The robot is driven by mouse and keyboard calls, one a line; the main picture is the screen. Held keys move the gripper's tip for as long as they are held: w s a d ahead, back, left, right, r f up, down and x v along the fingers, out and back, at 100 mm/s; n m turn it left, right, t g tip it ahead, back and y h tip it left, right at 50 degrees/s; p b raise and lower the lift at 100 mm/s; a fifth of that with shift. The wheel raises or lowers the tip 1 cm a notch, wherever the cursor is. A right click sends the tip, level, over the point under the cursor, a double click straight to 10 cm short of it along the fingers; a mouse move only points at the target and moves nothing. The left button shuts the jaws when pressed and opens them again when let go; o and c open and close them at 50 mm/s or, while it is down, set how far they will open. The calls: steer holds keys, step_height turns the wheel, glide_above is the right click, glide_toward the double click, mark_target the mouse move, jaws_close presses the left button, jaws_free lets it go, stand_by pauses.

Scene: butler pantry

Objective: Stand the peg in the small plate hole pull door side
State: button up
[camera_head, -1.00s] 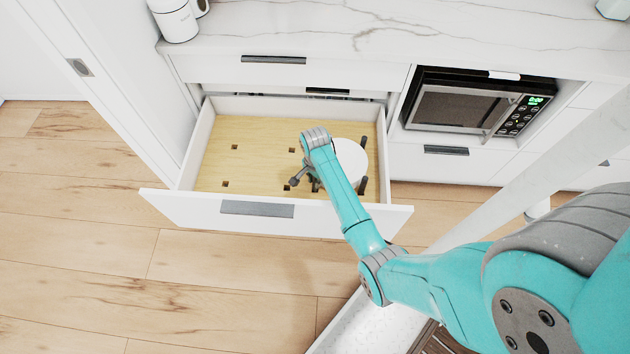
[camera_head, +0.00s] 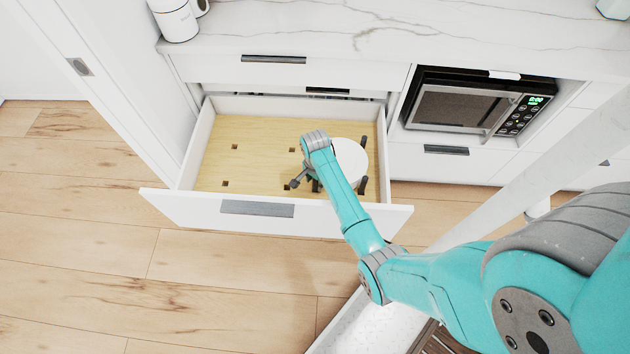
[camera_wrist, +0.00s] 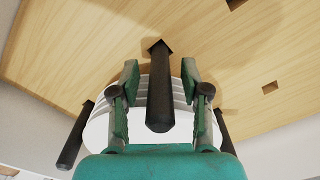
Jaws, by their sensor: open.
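A dark peg (camera_wrist: 160,100) stands between the two spread fingers of my gripper (camera_wrist: 160,77) in the wrist view. Its far end meets a dark square hole in the wooden pegboard (camera_wrist: 90,45); I cannot tell how deep it sits. The fingers stand on either side of the peg with gaps, so my gripper is open. A stack of white plates (camera_wrist: 98,128) is right behind the peg, partly hidden by the gripper. In the head view, my gripper (camera_head: 306,177) is low in the open drawer (camera_head: 160,205), left of the plates (camera_head: 350,158). The arm hides much there.
Two more dark pegs, left (camera_wrist: 75,138) and right (camera_wrist: 222,130), flank the plates in the wrist view. Empty square holes (camera_head: 234,147) show in the left of the pegboard. Drawer walls surround the board. A microwave (camera_head: 465,104) is at the right.

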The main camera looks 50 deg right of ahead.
step_height(320, 180, up, 12)
steer(key=shift+r, duration=0.1)
stand_by(0.4)
stand_by(0.5)
